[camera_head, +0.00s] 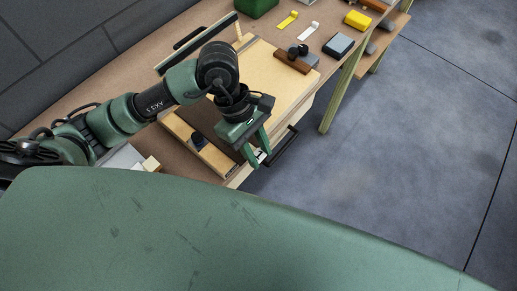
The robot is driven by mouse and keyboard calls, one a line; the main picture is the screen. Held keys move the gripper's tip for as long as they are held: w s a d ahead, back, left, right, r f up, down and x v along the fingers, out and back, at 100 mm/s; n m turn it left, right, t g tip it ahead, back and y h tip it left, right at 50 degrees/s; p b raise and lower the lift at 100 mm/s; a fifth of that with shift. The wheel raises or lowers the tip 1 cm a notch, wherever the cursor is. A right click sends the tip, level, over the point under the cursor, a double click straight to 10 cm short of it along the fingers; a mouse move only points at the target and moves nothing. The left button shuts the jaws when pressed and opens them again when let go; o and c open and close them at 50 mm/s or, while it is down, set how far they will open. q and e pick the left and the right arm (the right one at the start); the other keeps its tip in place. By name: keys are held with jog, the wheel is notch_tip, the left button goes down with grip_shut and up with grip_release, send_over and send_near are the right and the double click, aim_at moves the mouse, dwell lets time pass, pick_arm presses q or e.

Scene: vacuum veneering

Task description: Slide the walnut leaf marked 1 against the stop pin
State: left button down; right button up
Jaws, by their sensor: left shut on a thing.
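My left gripper (258,155) reaches down over the near edge of the workbench, its green fingers closed at the edge of a dark brown sheet. This sheet appears to be the walnut leaf (207,122), lying flat on the bench and partly hidden by my wrist and gripper. A small pale patch shows between the fingertips; I cannot read a number on it. I cannot make out the stop pin. My right gripper is not in view.
A pale wooden board (275,75) lies behind the gripper, with a brown wooden block tool (293,62) on it. A grey-blue block (338,46), a yellow block (357,19) and a green container (256,6) stand farther back. Open floor lies right of the workbench (110,78).

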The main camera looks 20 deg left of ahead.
pick_arm(q)
jog(key=shift+s, duration=0.1)
jog(key=c, duration=1)
grip_release()
jog(key=shift+r, duration=0.1)
